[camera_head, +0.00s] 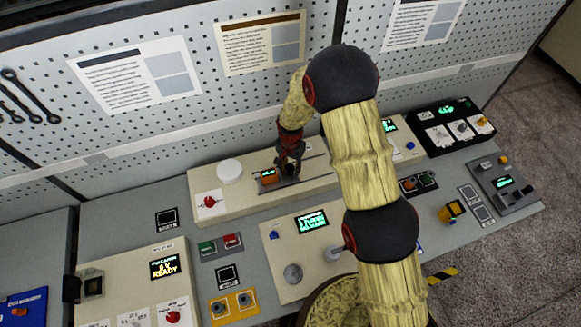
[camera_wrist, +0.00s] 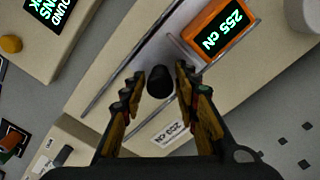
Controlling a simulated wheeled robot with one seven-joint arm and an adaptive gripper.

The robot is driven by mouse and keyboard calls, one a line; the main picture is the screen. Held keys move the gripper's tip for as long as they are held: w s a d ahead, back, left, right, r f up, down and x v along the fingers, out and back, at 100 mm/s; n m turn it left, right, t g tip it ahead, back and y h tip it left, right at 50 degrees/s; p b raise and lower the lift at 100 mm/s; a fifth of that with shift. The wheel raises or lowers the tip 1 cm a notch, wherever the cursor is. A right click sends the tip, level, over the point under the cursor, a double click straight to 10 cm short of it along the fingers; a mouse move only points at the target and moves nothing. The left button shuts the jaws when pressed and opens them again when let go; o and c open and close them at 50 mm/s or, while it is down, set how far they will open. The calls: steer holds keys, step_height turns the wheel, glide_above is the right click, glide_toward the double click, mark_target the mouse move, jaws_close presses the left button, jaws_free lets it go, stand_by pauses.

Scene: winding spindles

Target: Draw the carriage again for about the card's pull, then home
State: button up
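The carriage's black knob (camera_wrist: 160,81) stands on a pale plate beside a slotted rail (camera_wrist: 112,75). An orange readout (camera_wrist: 220,32) next to it shows green digits that look like 255 cN. My gripper (camera_wrist: 158,73) has its fingers apart, one on each side of the knob, with narrow gaps visible; I cannot tell how deep the knob sits between them. In the head view my gripper (camera_head: 290,160) is down at the carriage on the long beige unit (camera_head: 240,207), partly hiding it; the orange readout (camera_head: 268,176) is just left.
A white round cap (camera_head: 230,171) and a red knob (camera_head: 210,201) are left on the same unit. A small printed cN label (camera_wrist: 171,134) lies near the fingers. Pegboard (camera_head: 190,100) with printed sheets rises behind. Other panels with displays fill the bench front.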

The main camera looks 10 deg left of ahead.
steer(key=shift+c, duration=0.5)
jaws_close()
